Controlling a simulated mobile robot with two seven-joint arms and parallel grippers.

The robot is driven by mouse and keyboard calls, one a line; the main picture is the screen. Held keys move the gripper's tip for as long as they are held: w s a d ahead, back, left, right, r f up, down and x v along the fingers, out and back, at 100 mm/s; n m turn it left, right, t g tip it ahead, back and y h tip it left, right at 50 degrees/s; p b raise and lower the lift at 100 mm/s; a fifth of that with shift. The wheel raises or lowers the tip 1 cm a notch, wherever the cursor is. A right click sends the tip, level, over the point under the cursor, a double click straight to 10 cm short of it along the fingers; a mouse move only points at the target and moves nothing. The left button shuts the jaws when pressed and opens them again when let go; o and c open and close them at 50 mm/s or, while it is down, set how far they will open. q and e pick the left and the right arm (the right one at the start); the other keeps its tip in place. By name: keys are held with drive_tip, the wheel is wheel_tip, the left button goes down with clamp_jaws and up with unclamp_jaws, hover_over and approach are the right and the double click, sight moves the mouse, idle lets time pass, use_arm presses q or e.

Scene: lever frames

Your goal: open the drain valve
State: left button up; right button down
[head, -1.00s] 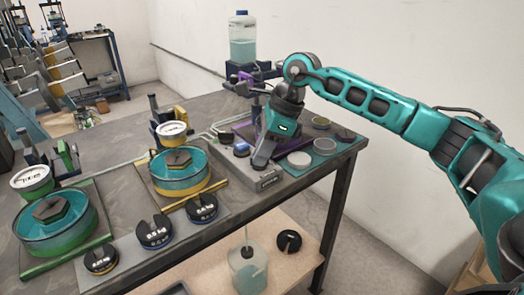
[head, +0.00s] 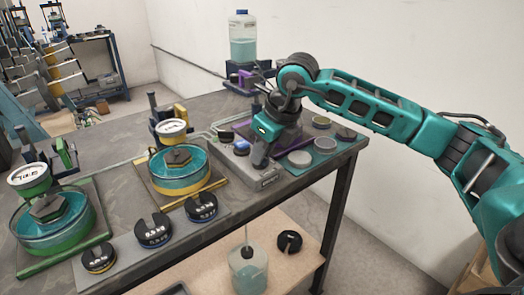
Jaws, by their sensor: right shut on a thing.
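A grey valve block (head: 231,168) sits near the right end of the table, with a blue knob (head: 242,147) on top and a small label on its front; I take it to be the drain valve. My right gripper (head: 261,158) reaches down onto the right part of this block, just right of the blue knob. It is shut on a part of the block, which its own body mostly hides. My left gripper is not in view.
Two teal-filled vessels with gauges, a green one (head: 52,233) and a yellow one (head: 180,183), stand left. Several dark slotted weights (head: 154,230) lie in front. Shallow dishes (head: 300,159) lie right of the block.

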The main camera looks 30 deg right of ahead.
idle(0.5)
drive_tip(key=c, duration=1.2)
unclamp_jaws()
drive_tip(key=shift+o, duration=0.2)
drive_tip(key=shift+r, duration=0.1)
drive_tip(key=p+v, duration=0.1)
drive_tip(key=v, duration=1.1)
drive_tip(key=shift+s+r, duration=0.15)
drive_tip(key=shift+r, duration=0.25)
